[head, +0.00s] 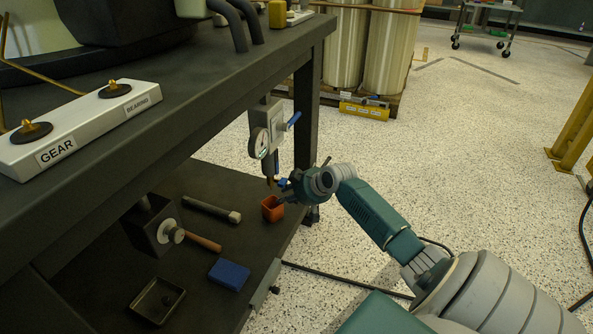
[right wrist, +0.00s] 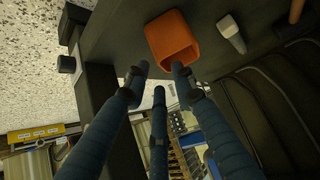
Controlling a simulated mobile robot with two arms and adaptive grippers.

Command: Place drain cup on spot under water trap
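The drain cup, a small orange square cup (head: 272,208), stands on the dark lower shelf, below the water trap (head: 270,178) with its pressure gauge and blue lever. My right gripper (head: 286,193) is right beside the cup at its upper right. In the right wrist view the cup (right wrist: 168,36) shows its open mouth. The gripper's three dark fingers (right wrist: 158,78) are spread apart, two tips close to the rim and the third clear of the cup. Whether a tip touches the rim cannot be told. The spot under the cup is hidden. My left gripper is out of view.
The tabletop edge overhangs the shelf, and a table leg (head: 306,120) stands just behind the trap.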

